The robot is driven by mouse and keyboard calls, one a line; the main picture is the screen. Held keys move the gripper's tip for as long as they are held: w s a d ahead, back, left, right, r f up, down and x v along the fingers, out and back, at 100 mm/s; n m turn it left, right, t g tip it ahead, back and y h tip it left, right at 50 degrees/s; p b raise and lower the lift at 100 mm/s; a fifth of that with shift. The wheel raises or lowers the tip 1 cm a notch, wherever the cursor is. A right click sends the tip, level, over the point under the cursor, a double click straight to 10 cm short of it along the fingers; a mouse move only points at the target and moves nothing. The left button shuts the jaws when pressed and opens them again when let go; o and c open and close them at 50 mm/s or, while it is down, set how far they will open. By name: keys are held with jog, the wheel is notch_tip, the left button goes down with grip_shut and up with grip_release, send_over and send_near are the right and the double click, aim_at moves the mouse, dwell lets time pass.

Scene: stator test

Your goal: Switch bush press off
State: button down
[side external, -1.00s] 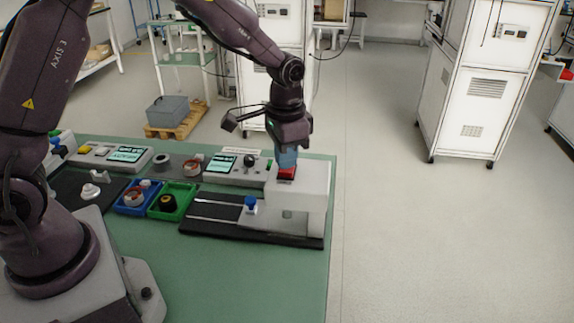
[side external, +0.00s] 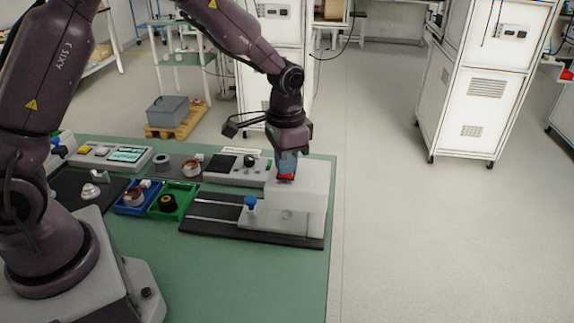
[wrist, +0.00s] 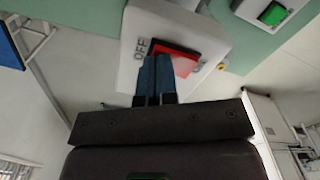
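The bush press (side external: 300,205) is the white block at the table's right end. Its red rocker switch (side external: 286,177) is on top, partly hidden by my gripper (side external: 286,170). In the wrist view the red switch (wrist: 182,62) sits between an OFF label (wrist: 139,48) and a partly hidden ON label (wrist: 198,65). My gripper (wrist: 156,60) is shut, its two blue fingers together with nothing between them. The fingertips are at the OFF side of the switch and appear to touch it.
A blue bin (side external: 137,203) and a green bin (side external: 163,212) with parts stand left of the press. A blue-topped piece (side external: 250,203) sits on the press's slide. A green button (wrist: 272,13) shows in the wrist view. The green table (side external: 250,275) is clear in front.

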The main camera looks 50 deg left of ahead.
jog(key=shift+r, duration=3.5)
jog(key=s+r+n+t, duration=0.1)
jog(key=s+r+t, duration=0.1)
jog(key=s+r, duration=0.2)
jog(key=s+r+n+t, duration=0.1)
jog(key=s+r, duration=0.3)
jog(key=s, duration=0.6)
jog(key=s+r+n+t, duration=0.1)
jog(key=s+r+t, duration=0.1)
jog(key=s+r, duration=0.2)
jog(key=shift+s+a+t, duration=0.3)
jog(key=shift+s, duration=1.45)
